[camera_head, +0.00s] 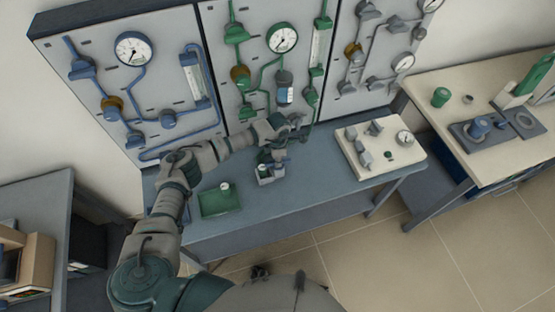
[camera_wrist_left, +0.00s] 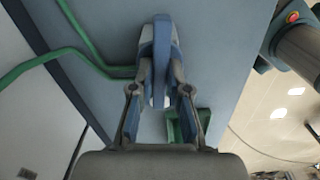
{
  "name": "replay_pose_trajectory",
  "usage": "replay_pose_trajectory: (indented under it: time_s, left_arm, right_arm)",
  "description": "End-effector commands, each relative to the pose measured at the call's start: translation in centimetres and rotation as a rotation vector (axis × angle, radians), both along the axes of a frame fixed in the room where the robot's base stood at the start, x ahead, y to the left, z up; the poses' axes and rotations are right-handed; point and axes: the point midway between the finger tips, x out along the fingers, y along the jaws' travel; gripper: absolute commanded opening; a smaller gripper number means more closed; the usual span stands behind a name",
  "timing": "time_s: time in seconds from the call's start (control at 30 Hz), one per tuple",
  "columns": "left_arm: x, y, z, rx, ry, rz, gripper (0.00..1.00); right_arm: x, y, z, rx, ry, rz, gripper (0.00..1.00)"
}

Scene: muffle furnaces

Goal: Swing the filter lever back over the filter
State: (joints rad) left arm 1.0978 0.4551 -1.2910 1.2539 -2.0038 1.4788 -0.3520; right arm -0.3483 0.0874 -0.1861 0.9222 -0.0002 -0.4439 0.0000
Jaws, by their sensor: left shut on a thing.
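The middle panel carries green pipework and a small filter body (camera_head: 284,92) with a blue and white label. My left arm reaches in from the left, and my left gripper (camera_head: 297,122) is at the lower part of this panel, just below the filter body. In the left wrist view the two fingers of my left gripper (camera_wrist_left: 160,92) are closed on a narrow blue lever-like part (camera_wrist_left: 161,50). A pale body shows behind this part. I cannot tell how far the lever is turned. My right gripper does not show.
A blue-grey bench (camera_head: 325,170) runs below the panels. It bears a green box (camera_head: 219,201), a small rack (camera_head: 268,176) and a pale board with fittings (camera_head: 388,158). Green pipes (camera_wrist_left: 85,55) run close to the left gripper. A pale table (camera_head: 460,95) stands at right.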

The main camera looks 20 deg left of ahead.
Motion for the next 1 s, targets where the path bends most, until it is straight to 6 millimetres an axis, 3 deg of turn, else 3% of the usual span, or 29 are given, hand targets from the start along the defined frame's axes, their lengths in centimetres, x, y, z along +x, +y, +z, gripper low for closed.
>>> replay_pose_trajectory:
  time_s: [0.33, 0.87, 0.9, 0.97, 1.0]
  left_arm:
    - [0.23, -0.05, 0.22, -0.002, -0.007, 0.128, 0.0]
    - [0.31, -0.04, 0.27, -0.003, -0.009, 0.15, 0.0]
    - [0.31, -0.02, 0.28, -0.003, -0.009, 0.149, 0.25]
    - [0.3, -0.02, 0.27, -0.002, -0.008, 0.149, 0.4]
    - [0.26, -0.01, 0.24, -0.002, -0.007, 0.149, 0.41]
  right_arm:
    - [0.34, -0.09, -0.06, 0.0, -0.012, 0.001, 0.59]
    - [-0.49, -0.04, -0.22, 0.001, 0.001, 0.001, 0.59]
    - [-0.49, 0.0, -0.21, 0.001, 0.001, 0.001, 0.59]
    - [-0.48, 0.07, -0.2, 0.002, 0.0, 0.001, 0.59]
    - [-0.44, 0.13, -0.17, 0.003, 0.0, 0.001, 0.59]
